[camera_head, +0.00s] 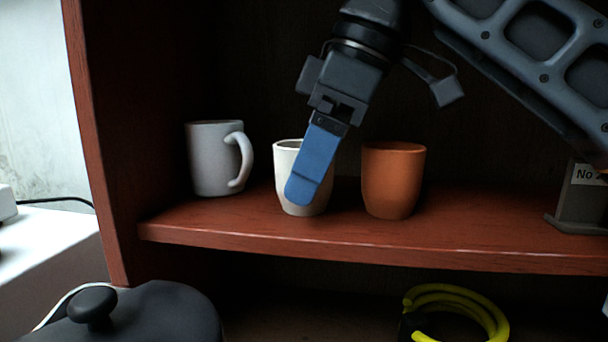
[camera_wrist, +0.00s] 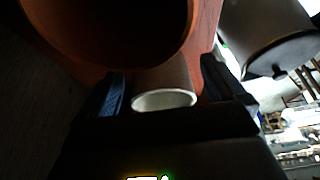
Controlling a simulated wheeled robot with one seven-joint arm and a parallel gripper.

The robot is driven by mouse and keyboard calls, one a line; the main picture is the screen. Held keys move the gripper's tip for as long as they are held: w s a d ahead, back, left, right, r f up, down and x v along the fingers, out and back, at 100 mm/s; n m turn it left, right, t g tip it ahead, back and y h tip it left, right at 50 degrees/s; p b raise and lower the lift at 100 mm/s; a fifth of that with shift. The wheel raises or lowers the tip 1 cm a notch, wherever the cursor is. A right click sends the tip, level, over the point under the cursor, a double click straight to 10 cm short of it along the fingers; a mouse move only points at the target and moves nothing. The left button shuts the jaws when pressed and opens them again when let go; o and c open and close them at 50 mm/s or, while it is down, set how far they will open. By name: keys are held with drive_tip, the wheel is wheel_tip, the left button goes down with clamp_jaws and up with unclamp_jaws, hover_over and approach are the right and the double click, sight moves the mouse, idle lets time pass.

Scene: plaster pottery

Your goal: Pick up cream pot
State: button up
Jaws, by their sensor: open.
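The cream pot (camera_head: 283,172) stands upright on the middle shelf, between a grey mug and an orange-brown pot. My gripper (camera_head: 303,192) reaches down from above, and its blue finger covers much of the pot's front and right side in the head view. In the wrist view, the cream pot (camera_wrist: 164,79) shows between my two spread fingers (camera_wrist: 163,88), with its pale rim toward the camera. My gripper is open. I see space beside the pot in the wrist view, and cannot tell whether either finger touches it.
The orange-brown pot (camera_head: 393,182) stands close on the right and looms large in the wrist view (camera_wrist: 105,25). The grey mug (camera_head: 214,160) stands on the left, handle toward the cream pot. The wooden shelf (camera_head: 400,246) has clear room at right, before a labelled grey object (camera_head: 580,205).

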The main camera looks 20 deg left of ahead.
drive_tip(key=shift+s+a+f, duration=0.15)
drive_tip(key=shift+a+f, duration=0.4)
drive_tip(key=shift+c, duration=0.5)
drive_tip(key=c, duration=1)
